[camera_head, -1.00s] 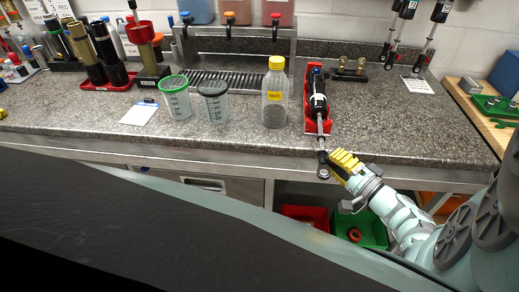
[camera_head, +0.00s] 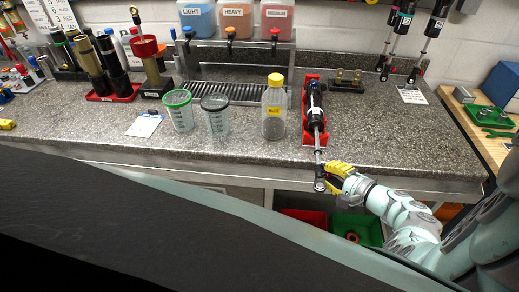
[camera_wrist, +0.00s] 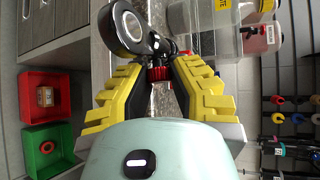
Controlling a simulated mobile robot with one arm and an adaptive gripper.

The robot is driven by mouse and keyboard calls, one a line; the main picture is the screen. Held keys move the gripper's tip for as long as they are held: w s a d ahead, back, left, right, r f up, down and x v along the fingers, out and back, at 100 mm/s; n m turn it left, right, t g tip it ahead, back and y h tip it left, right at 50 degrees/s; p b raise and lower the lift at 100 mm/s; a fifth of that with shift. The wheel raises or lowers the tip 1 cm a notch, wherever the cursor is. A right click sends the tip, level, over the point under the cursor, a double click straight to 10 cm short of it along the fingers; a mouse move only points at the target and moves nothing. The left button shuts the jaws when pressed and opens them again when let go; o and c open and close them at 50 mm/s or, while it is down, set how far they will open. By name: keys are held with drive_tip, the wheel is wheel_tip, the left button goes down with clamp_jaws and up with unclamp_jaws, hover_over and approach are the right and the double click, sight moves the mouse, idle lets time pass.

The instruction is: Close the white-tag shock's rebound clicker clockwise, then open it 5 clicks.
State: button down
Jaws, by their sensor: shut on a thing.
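A black shock (camera_head: 315,108) with a silver shaft lies in a red cradle (camera_head: 309,76) on the counter. Its shaft and end eye (camera_head: 319,185) reach past the counter's front edge. The eye also shows close up in the wrist view (camera_wrist: 128,27). My gripper (camera_head: 329,172) is at this end, its yellow fingers beside the eye. In the wrist view my gripper (camera_wrist: 160,68) is shut on the red knurled clicker (camera_wrist: 160,73), just below the eye.
Red (camera_wrist: 45,95) and green (camera_wrist: 48,148) bins sit below the counter.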

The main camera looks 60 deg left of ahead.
drive_tip(key=shift+r+m+h+p, duration=0.15)
drive_tip(key=shift+m+h+p, duration=0.25)
drive_tip(key=shift+p, duration=0.2)
drive_tip(key=c, duration=0.8)
unclamp_jaws()
drive_tip(key=shift+c, duration=0.2)
drive_tip(key=v, duration=1.1)
drive_tip(key=shift+d, duration=0.4)
drive_tip(key=shift+w+r, duration=0.1)
drive_tip(key=shift+r, duration=0.05)
